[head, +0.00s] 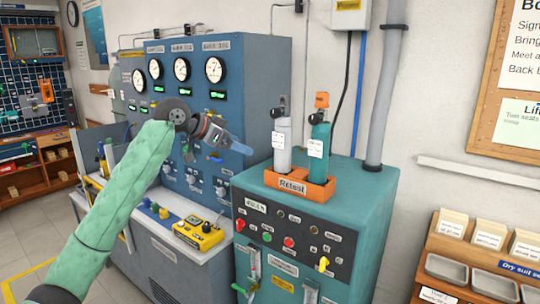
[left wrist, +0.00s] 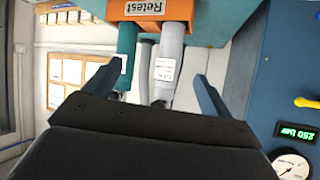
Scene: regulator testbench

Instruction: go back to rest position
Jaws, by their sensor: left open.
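My left arm comes in from the left in a green sleeve. My left gripper (head: 234,148) is in front of the blue gauge panel, left of the two cylinders. In the left wrist view my left gripper (left wrist: 157,74) has its two fingers wide apart with nothing held between them. A grey cylinder (head: 282,145) and a teal cylinder (head: 318,148) stand upright in an orange bin (head: 305,187) marked Retest. The bin also shows upside down in the left wrist view (left wrist: 180,9), with the cylinders beyond the fingers. My right gripper is not in view.
The blue test bench (head: 262,80) with gauges stands behind my left gripper. A yellow device (head: 198,236) sits on its ledge. The teal cabinet (head: 375,200) carries the bin. A wooden rack (head: 450,262) with grey trays is at the lower right. Floor is free at the left.

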